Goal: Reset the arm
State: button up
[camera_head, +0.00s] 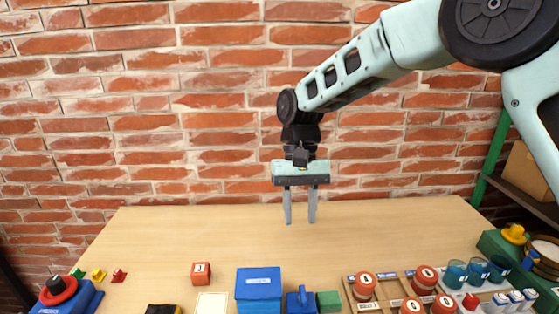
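My arm reaches in from the upper right, in front of the brick wall. My gripper (300,221) hangs with its fingers pointing down over the back middle of the wooden table (330,240). The two grey fingers are apart with a gap between them, and nothing shows in the gap. Nothing stands on the table close around the fingertips.
Along the front lie a red cube (201,272), a blue box (258,287), a green block (329,301), several red round weights (365,285) and teal cups (456,272). A shelf (520,199) stands at right. The table's back half is clear.

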jog(key=s+d+n+t, duration=0.2)
jog(key=s+d+n, duration=0.1)
jog(key=s, duration=1)
jog(key=s+d+n+t, duration=0.2)
jog(key=s+d+n, duration=0.1)
jog(key=s, duration=1)
jog(key=shift+s+d+r+n, duration=0.2)
jog(key=shift+d+r+n, duration=0.15)
jog(key=shift+d, duration=0.35)
